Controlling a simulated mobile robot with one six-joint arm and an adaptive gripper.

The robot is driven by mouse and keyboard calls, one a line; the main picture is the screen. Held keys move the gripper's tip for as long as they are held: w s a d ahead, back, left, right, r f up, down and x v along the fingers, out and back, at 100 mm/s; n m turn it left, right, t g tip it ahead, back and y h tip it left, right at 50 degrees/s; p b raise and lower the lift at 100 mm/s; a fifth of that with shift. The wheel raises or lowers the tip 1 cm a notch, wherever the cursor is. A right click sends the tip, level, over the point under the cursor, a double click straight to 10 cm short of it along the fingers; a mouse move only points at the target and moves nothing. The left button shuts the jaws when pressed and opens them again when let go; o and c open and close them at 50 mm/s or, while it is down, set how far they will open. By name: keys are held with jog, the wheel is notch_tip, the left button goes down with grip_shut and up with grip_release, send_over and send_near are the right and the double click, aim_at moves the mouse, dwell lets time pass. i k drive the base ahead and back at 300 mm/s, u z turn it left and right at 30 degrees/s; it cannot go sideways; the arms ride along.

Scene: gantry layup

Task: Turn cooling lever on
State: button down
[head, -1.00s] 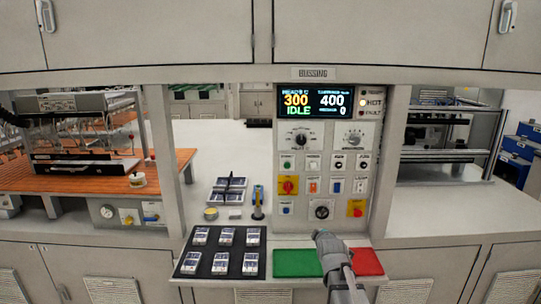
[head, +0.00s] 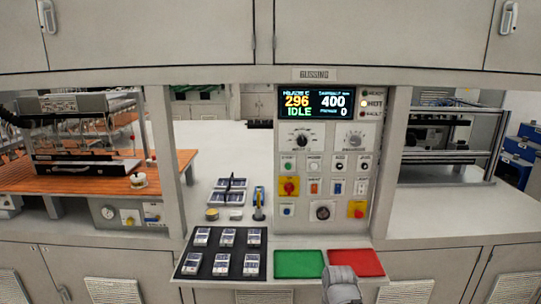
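No lever in view carries a label I can read as cooling. The control panel (head: 375,225) in the middle carries knobs, several small switches and a red-and-yellow rotary switch (head: 289,187). Its display (head: 316,103) reads 296, 400 and IDLE. A grey rounded part of my arm shows at the bottom edge, in front of the red mat. My gripper's fingers are not visible.
A black tray (head: 224,246) with several packaged items lies on the shelf. A green mat (head: 299,265) and a red mat (head: 356,262) lie right of it. Upright posts frame the openings. The counter at right (head: 450,210) is clear.

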aim_at(157, 218)
jog(key=k, duration=1.3)
jog(key=u, duration=0.55)
jog(key=i, duration=1.55)
jog(key=z, duration=0.4)
